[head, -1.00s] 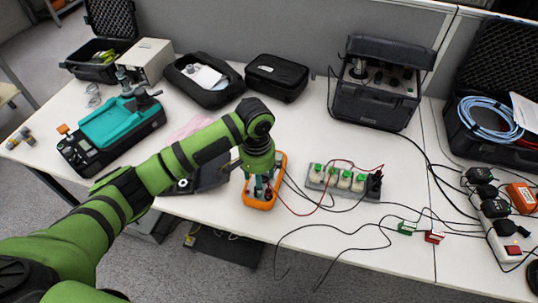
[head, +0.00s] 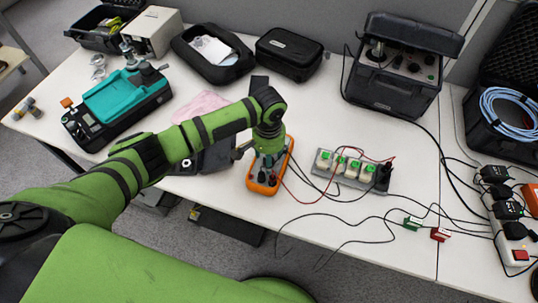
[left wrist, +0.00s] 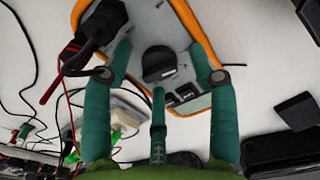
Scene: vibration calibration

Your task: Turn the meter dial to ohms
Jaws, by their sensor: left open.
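The meter (head: 264,187) has an orange rim and lies on the white table near its front edge. In the left wrist view the orange-rimmed meter (left wrist: 200,30) shows its grey face with a round black dial (left wrist: 159,64). My left gripper (head: 266,172) is over the meter from above. In the left wrist view its teal fingers (left wrist: 160,66) are apart, one on each side of the dial, with a third finger below it. I cannot tell whether they touch it. The dial's setting is not readable. Black and red plugs (left wrist: 98,25) sit in the meter beside the dial.
A grey strip with green-topped blocks (head: 352,170) lies right of the meter, with red and black leads running between. A teal and black device (head: 120,105) stands at the left. Black cases (head: 289,55) line the back. A power strip (head: 512,235) is at the right.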

